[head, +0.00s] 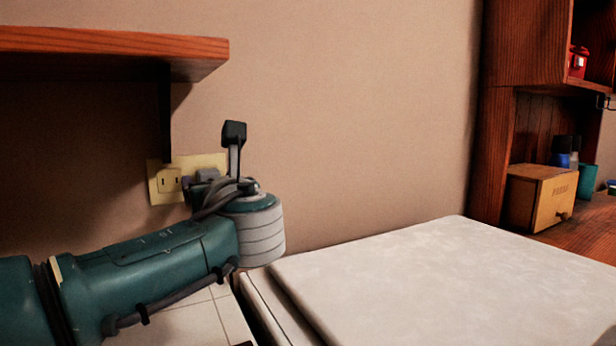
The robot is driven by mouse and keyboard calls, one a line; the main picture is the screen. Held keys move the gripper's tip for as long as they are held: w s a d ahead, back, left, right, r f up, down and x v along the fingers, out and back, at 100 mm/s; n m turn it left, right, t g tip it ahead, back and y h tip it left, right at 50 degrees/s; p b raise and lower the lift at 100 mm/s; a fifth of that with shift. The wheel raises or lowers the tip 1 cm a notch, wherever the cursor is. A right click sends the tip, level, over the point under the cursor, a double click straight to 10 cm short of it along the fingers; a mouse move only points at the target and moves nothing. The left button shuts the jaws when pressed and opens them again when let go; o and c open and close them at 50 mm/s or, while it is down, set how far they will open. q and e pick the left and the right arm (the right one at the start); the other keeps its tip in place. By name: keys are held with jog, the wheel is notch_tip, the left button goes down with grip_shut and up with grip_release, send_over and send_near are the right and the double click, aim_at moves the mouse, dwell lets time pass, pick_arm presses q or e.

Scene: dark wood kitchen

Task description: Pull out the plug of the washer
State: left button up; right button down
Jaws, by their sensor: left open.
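A cream wall outlet plate (163,186) with slots is on the wall at the left, below the shelf. My left arm comes in from the left, and my left gripper (205,181) is in front of the right part of this plate, pointing toward the wall. It is open, but its fingers are mostly hidden by my own wrist. The plug cannot be made out clearly; the small grey and dark shapes at the gripper hide that part of the outlet. The white top, apparently of the washer (450,280), fills the lower right. My right gripper is not in view.
A wooden shelf (120,45) with a dark bracket (165,115) juts out above the outlet and my arm. A wooden cabinet (495,150) stands at the right, with a small wooden box (555,205) on the counter. The wall between is bare and the white top is clear.

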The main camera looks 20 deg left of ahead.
pick_arm(q)
jog(key=shift+c, duration=0.2)
dwell(0.3)
grip_shut()
dwell(0.4)
jog(key=shift+p, duration=0.3)
jog(key=p+v, duration=0.4)
jog(key=v, duration=0.2)
jog(key=shift+p, duration=0.3)
dwell(0.8)
dwell(0.5)
